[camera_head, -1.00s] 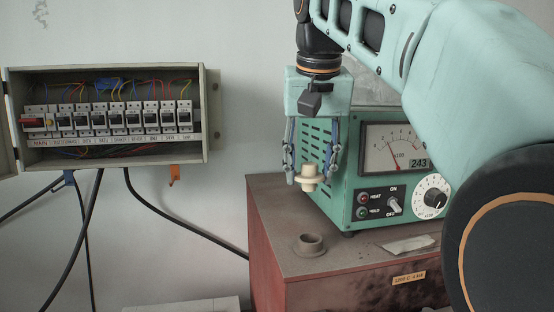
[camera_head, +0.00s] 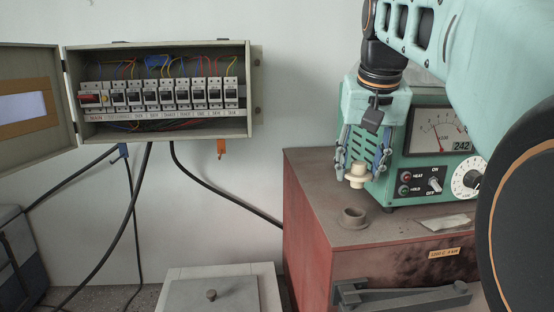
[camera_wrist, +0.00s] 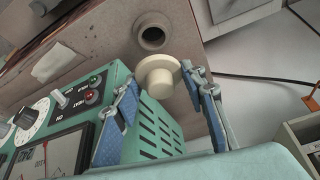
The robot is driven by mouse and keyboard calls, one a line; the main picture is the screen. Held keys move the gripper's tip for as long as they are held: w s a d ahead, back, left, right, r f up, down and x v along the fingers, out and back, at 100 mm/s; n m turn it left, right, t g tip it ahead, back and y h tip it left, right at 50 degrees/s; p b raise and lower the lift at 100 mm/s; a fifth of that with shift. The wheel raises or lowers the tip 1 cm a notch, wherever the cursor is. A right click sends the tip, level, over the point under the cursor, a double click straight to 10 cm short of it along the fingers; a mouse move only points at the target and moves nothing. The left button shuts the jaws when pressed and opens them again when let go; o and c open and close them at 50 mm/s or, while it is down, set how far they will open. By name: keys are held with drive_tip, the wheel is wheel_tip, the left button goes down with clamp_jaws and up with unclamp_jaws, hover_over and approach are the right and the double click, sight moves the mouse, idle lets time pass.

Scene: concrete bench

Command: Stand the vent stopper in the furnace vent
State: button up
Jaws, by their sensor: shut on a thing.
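The vent stopper (camera_head: 357,175) is a cream, stepped plug with a wide flange, held upright between the fingers of my gripper (camera_head: 361,168). The furnace vent (camera_head: 354,218) is a short round collar with a dark hole on the furnace top. The stopper hangs above it, apart from it, in the head view. In the wrist view the stopper (camera_wrist: 158,80) sits between the blue-padded fingers of my gripper (camera_wrist: 160,76), and the open vent (camera_wrist: 152,36) shows just beyond it. The stopper's far underside is hidden in the wrist view.
A green control box (camera_head: 432,150) with a meter and knobs stands on the furnace (camera_head: 310,190), close beside my fingers. A pale scrap (camera_head: 450,222) lies right of the vent. A breaker box (camera_head: 160,90) hangs on the wall. A lidded box (camera_head: 215,297) stands lower left.

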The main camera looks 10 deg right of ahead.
sight(357, 187)
drive_tip(key=shift+f+b, duration=2.05)
drive_tip(key=shift+f, duration=0.35)
drive_tip(key=shift+f+b, duration=0.9)
drive_tip(key=shift+f, duration=0.5)
idle(0.5)
drive_tip(key=o, duration=1.2)
drive_tip(key=shift+c, duration=0.2)
